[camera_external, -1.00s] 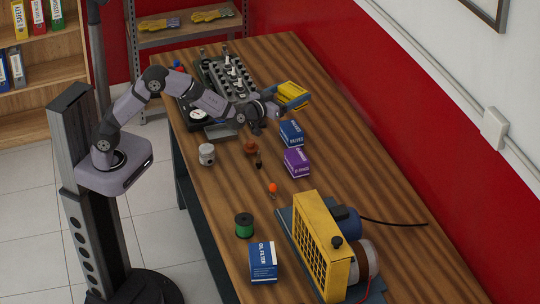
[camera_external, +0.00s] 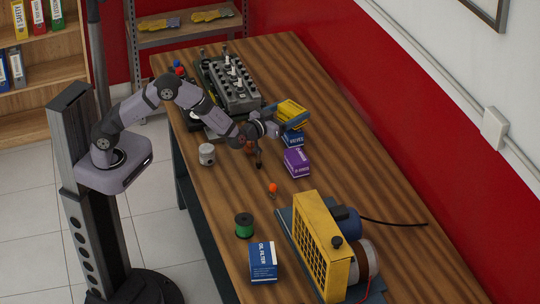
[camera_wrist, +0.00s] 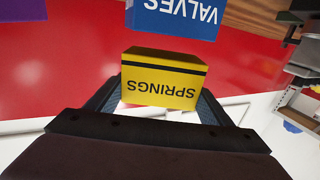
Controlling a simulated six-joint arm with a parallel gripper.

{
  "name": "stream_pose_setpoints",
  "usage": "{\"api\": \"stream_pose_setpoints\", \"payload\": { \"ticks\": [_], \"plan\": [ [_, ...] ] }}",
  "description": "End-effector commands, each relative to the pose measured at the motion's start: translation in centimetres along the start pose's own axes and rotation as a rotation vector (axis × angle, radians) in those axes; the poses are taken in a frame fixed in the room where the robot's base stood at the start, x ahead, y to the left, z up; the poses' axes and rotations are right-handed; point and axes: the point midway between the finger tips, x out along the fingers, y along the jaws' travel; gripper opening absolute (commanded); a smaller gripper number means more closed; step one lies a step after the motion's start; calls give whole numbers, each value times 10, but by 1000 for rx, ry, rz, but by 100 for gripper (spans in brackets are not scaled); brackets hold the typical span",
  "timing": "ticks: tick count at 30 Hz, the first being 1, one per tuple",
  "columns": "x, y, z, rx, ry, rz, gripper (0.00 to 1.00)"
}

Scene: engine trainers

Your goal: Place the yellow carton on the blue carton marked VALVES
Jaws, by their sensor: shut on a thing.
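The yellow carton (camera_external: 291,112) is held in my gripper (camera_external: 283,118), and in the wrist view the same carton (camera_wrist: 163,80) reads SPRINGS upside down between the two dark fingers. The blue carton (camera_external: 292,138) marked VALVES stands on the bench, partly hidden by the yellow carton and my gripper. In the wrist view the blue carton (camera_wrist: 172,17) shows just beyond the yellow one. In the external view the yellow carton appears right over the blue carton; I cannot tell whether they touch.
A purple carton (camera_external: 296,162) stands close to the blue one. A piston (camera_external: 207,154), an orange ball (camera_external: 273,187) and a green spool (camera_external: 244,225) are on the bench (camera_external: 340,150). An engine block (camera_external: 232,85) lies behind my arm.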

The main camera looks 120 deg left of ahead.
Motion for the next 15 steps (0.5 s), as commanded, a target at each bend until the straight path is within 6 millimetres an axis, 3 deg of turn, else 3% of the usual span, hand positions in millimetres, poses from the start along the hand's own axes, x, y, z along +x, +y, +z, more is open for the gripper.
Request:
{"api": "stream_pose_setpoints", "payload": {
  "ticks": [5, 15],
  "plan": [
    [0, 0, 17, 1, 3, 0, 43],
    [0, 0, 20, -1, 5, 0, 43]
  ]
}}
